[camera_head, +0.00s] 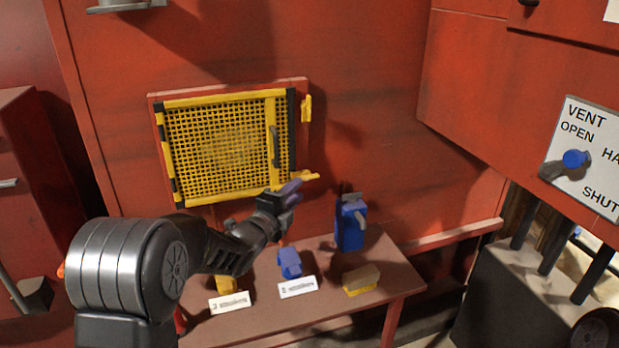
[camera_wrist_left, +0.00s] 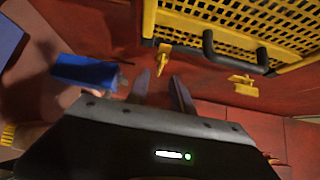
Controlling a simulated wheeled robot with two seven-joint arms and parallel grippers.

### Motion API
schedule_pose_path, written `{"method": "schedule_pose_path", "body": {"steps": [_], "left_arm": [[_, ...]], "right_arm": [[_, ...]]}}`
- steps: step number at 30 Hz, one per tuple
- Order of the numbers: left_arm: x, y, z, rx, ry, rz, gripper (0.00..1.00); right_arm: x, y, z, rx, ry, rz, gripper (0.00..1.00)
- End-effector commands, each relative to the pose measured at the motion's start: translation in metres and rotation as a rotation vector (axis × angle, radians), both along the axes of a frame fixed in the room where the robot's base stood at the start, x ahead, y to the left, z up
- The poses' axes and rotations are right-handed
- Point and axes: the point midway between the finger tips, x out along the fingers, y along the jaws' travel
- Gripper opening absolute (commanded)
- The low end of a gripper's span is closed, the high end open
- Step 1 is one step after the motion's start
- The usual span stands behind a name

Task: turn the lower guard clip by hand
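The yellow mesh guard (camera_head: 220,147) is on the red wall and looks closed. Its lower clip (camera_head: 305,175) is yellow and points sideways at the lower right corner; the upper clip (camera_head: 306,108) stands upright. My left gripper (camera_head: 291,190) is close to the lower clip, just below it in the head view. In the left wrist view, the gripper fingers (camera_wrist_left: 160,76) are apart with nothing between them. The lower clip (camera_wrist_left: 162,56) shows just beyond the fingertips, and the upper clip (camera_wrist_left: 243,85) is to the right. Contact is not visible. My right gripper is not in view.
A brown table (camera_head: 400,270) below the guard holds a blue can (camera_head: 349,228), a blue item (camera_head: 289,263), a yellow-brown block (camera_head: 361,280) and small labels. The guard's black handle (camera_wrist_left: 235,50) is near the fingers. A vent panel (camera_head: 590,150) is at the right.

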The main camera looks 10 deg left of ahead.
Motion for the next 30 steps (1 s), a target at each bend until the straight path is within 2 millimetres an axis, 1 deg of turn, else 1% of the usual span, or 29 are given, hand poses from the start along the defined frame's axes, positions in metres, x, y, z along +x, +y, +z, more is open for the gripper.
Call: {"method": "schedule_pose_path", "body": {"steps": [5, 12, 16, 20, 27, 30], "left_arm": [[0.015, -0.004, 0.001, 0.000, 0.001, 0.000, 0.28], [0.051, -0.012, 0.001, 0.000, 0.002, -0.001, 0.28], [0.067, -0.015, 0.001, 0.000, 0.001, 0.000, 0.28], [0.074, -0.016, 0.000, -0.001, 0.001, 0.001, 0.28], [0.074, -0.017, 0.000, -0.002, 0.001, 0.000, 0.28], [0.074, -0.017, 0.000, -0.002, 0.001, 0.000, 0.21]], "right_arm": [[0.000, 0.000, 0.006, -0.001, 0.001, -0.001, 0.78], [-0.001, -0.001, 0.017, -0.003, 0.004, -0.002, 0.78], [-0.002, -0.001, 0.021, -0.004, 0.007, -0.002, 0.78], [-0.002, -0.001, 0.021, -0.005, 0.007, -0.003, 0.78], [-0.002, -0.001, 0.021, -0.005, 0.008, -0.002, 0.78], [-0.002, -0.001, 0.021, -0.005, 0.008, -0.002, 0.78]]}}
